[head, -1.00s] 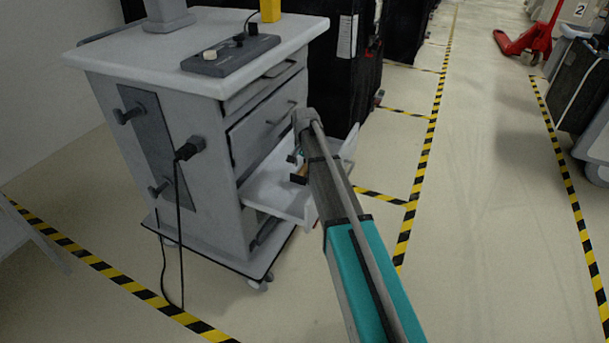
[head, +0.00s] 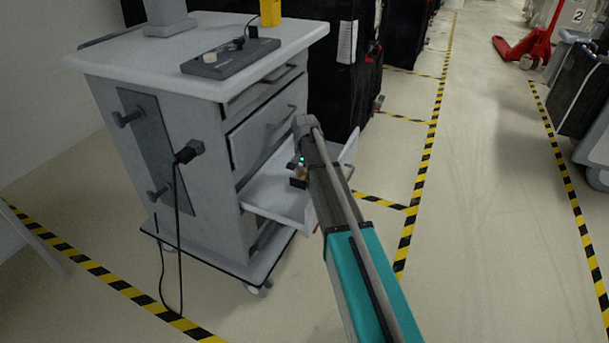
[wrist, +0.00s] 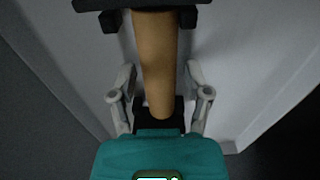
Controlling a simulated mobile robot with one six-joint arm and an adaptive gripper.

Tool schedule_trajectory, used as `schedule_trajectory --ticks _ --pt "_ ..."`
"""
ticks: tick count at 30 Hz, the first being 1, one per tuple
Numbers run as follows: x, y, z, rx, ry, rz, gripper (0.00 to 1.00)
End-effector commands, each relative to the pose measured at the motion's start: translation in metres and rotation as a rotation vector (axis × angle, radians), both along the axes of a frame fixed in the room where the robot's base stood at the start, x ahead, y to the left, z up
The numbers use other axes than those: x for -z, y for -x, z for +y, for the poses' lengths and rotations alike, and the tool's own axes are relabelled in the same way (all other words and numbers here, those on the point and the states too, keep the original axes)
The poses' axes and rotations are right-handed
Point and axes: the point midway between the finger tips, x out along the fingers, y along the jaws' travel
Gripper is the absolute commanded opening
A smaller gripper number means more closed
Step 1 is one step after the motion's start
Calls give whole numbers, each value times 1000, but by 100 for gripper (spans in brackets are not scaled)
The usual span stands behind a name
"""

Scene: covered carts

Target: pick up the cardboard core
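The cardboard core (wrist: 157,60) is a tan tube lying lengthwise between the fingers of my gripper (wrist: 158,72) in the wrist view. The two grey fingers stand on either side of it, with a narrow gap on each side, so the gripper looks open around it. Dark supports show near both ends of the core. In the head view, a small tan part of the core (head: 304,173) shows in the open white drawer (head: 273,204). My arm hides much of the drawer and most of the gripper there.
The drawer belongs to a grey cart (head: 170,150) with a white top, a control box (head: 230,58) and a hanging black cable. Black covered carts (head: 325,70) stand behind. Striped floor tape and open floor lie to the right. A red pallet jack (head: 525,45) is farther back.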

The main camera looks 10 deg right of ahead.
Motion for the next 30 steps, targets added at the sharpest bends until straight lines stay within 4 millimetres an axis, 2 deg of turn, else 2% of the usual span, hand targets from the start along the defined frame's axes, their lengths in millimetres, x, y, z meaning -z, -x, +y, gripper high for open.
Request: schedule_trajectory --ticks 1,4,5,20,30 --pt "0 0 0 0 0 0 43" --pt "0 0 0 0 0 0 25" --pt "0 0 0 0 0 0 22" --pt "-2 0 0 1 0 0 21" --pt "-22 0 -1 1 0 0 21"
